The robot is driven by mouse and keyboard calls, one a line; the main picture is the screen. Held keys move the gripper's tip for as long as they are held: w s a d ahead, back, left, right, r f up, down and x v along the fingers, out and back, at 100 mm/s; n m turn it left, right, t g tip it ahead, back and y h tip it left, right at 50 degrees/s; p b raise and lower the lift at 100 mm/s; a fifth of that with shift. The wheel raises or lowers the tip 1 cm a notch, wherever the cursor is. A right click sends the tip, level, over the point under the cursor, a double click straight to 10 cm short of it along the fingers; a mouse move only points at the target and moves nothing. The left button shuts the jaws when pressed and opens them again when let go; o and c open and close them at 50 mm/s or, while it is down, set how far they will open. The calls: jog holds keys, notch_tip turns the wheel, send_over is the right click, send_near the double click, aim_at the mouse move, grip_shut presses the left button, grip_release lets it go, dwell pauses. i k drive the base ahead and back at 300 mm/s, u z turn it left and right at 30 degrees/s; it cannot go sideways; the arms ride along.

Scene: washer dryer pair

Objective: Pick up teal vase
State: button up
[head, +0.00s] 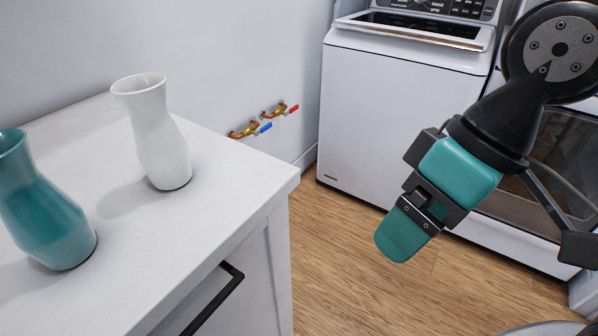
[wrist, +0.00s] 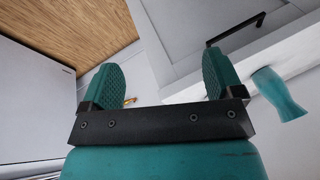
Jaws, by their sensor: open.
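The teal vase (head: 45,218) stands upright on the white countertop at the left edge of the head view, its left side cut off. It also shows at the right in the wrist view (wrist: 278,93). My gripper (head: 403,236) is at the right of the head view, pointing down and left over the floor, well apart from the vase. In the wrist view the two teal fingers (wrist: 161,80) are spread wide with nothing between them.
A white vase (head: 158,138) stands on the countertop (head: 225,165) behind and right of the teal vase. The cabinet below has a black handle (head: 215,300). A washer (head: 395,110) stands beyond my arm. Wood floor (head: 335,270) lies open between cabinet and machines.

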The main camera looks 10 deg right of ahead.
aim_at(46, 223)
jog(key=z, duration=1.25)
jog(key=k, duration=0.5)
jog(key=u, duration=1.25)
